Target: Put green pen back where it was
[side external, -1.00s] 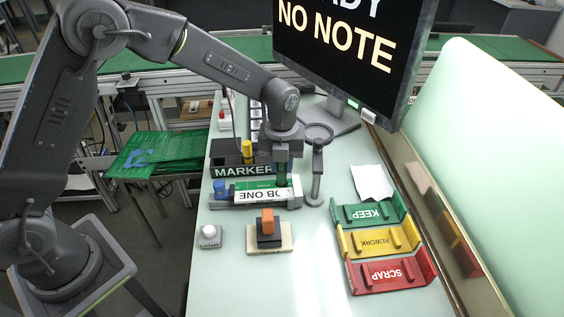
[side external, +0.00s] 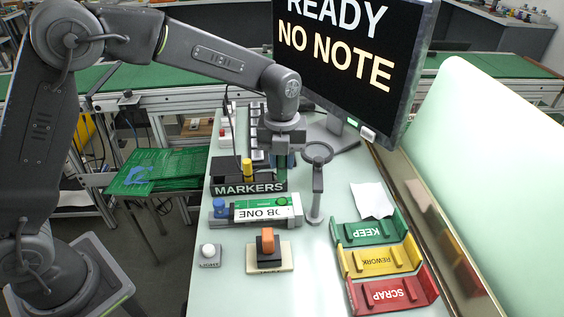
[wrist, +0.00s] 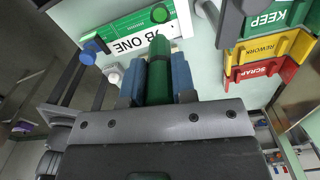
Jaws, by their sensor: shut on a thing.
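My gripper (side external: 282,160) points down at the right end of the black MARKERS rack (side external: 220,189). Its blue fingers are shut on the green pen (side external: 283,172), which is roughly upright. In the wrist view the pen (wrist: 159,65) stands between the two blue fingertips (wrist: 158,85). The pen's lower end is close to the rack's right end; I cannot tell whether it is inside a slot or above it. A yellow marker (side external: 247,168) stands in the rack's middle.
The JOB ONE board (side external: 262,202) lies in a grey holder in front of the rack, with a blue knob (side external: 220,207) at left. A ring-topped stand (side external: 317,180) is close on the right. An orange-handled stamp (side external: 267,245) and KEEP, REWORK and SCRAP trays (side external: 348,238) are nearer.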

